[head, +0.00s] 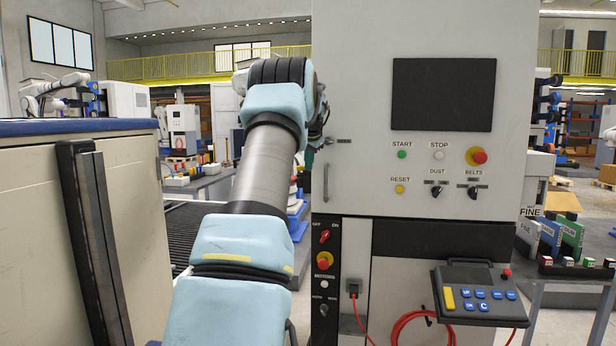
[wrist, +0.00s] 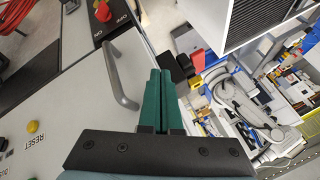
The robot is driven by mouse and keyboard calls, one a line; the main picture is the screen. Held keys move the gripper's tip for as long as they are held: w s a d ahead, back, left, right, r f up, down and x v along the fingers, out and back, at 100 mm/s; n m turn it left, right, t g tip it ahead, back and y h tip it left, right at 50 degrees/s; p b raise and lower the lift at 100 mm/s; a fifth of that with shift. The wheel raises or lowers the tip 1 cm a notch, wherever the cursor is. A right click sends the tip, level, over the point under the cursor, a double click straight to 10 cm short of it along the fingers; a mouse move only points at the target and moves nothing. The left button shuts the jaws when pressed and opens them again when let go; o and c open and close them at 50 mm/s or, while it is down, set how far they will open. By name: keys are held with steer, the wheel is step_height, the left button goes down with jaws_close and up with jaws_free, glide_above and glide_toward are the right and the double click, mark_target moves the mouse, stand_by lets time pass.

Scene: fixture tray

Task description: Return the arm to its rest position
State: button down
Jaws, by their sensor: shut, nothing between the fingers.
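My arm (head: 262,170) reaches up and forward in the head view, beside the left edge of a grey machine cabinet (head: 350,100). My gripper (wrist: 160,80) shows in the wrist view as two green fingers shut together with nothing between them. In the head view it is mostly hidden behind my arm's end, with only a bit of teal showing by the cabinet edge. In the wrist view the fingers lie close to the cabinet's grey door handle (wrist: 118,78); I cannot tell if they touch it. The handle also shows in the head view (head: 326,183).
The cabinet has a dark screen (head: 443,95), buttons and switches. A control pendant (head: 478,293) juts out low at right, with a red cable (head: 410,322) beside it. A cream blue-topped unit (head: 30,220) stands close at left. A dark conveyor (head: 190,225) lies behind my arm.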

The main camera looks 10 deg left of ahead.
steer(key=s+d+f+n+g+b, duration=0.1)
steer(key=s+f, duration=0.7)
steer(key=s, duration=0.8)
steer(key=s+d+f+n+g+h+b, duration=0.1)
steer(key=s+d+f+n+g+b, duration=0.1)
steer(key=s+f, duration=0.7)
steer(key=s+d+f+n+g+b, duration=0.1)
steer(key=s+f, duration=0.7)
steer(key=s, duration=1.5)
steer(key=shift+s+d+f+n+g+h+b, duration=0.2)
steer(key=shift+f+n+g+h+b, duration=0.15)
steer(key=shift+n+g+b, duration=0.5)
